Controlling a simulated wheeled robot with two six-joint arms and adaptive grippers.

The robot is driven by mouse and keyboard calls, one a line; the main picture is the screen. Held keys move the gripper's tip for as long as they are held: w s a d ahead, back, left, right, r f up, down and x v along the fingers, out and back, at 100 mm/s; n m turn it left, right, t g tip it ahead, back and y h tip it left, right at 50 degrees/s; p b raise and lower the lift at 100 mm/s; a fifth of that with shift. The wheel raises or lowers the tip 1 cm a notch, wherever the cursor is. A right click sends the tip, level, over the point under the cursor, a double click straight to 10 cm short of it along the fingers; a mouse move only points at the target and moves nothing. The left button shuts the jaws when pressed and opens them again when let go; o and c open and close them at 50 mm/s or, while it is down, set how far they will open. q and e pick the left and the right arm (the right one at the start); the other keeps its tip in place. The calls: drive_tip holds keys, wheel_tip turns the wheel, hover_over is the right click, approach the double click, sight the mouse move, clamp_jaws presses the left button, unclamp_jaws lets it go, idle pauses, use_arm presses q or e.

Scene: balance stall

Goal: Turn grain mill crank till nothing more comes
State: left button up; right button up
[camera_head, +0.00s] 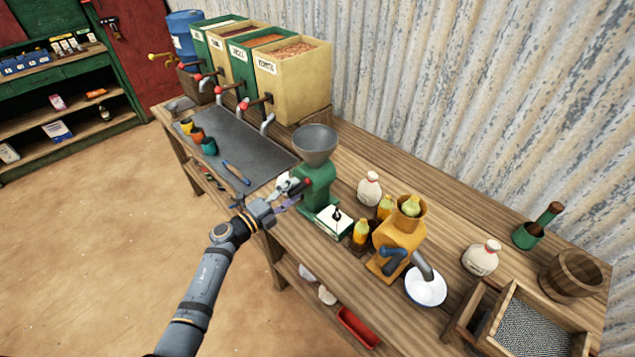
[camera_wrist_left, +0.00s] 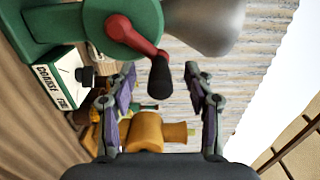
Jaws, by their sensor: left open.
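The grain mill (camera_head: 318,187) is green with a grey hopper (camera_head: 316,140) and stands on the wooden bench. Its crank has a red arm (camera_wrist_left: 133,35) and a black handle (camera_wrist_left: 160,75), seen close in the left wrist view. My left gripper (camera_head: 290,193) is at the crank side of the mill. In the left wrist view its two fingers (camera_wrist_left: 165,82) are apart, and the black handle shows between their tips. I cannot tell whether they touch it. The inside of the hopper is too small to judge. My right gripper is not in view.
A white labelled box (camera_head: 333,221) sits beside the mill's base. An orange mill (camera_head: 399,240) with a white bowl (camera_head: 426,287) stands to the right. A dark tray (camera_head: 235,145) and grain bins (camera_head: 290,82) are behind left. Open floor lies in front of the bench.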

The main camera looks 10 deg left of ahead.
use_arm(q)
drive_tip(key=v, duration=0.7)
drive_tip(key=shift+p, duration=0.3)
drive_tip(key=s+a+f+n+y+b, duration=0.1)
drive_tip(key=s+a+f+n+y, duration=0.25)
drive_tip(key=f, duration=0.55)
drive_tip(key=a+f+n+y+b, duration=0.1)
drive_tip(key=a+f+n+y, duration=0.25)
drive_tip(key=f+n, duration=0.45)
drive_tip(key=s+a+f+n+g+y+b, duration=0.1)
drive_tip(key=s+a+f+n+g+y, duration=0.15)
drive_tip(key=s+f, duration=0.5)
drive_tip(key=s+a+f+n+g+y, duration=0.2)
drive_tip(key=s+f+n, duration=0.2)
drive_tip(key=f, duration=0.7)
drive_tip(key=s+f+n+g, duration=0.2)
drive_tip(key=s+f, duration=0.3)
drive_tip(key=s, duration=0.5)
drive_tip(key=s+d+f+n+g+b, duration=0.1)
drive_tip(key=s+f+n+g, duration=0.2)
drive_tip(key=s, duration=0.7)
drive_tip(key=s+d+f+n+g+b, duration=0.1)
drive_tip(key=s+f+n+g, duration=0.1)
drive_tip(key=s+f, duration=0.6)
drive_tip(key=shift+s+d+g, duration=0.25)
drive_tip(key=shift+s+g, duration=0.5)
drive_tip(key=shift+s, duration=0.45)
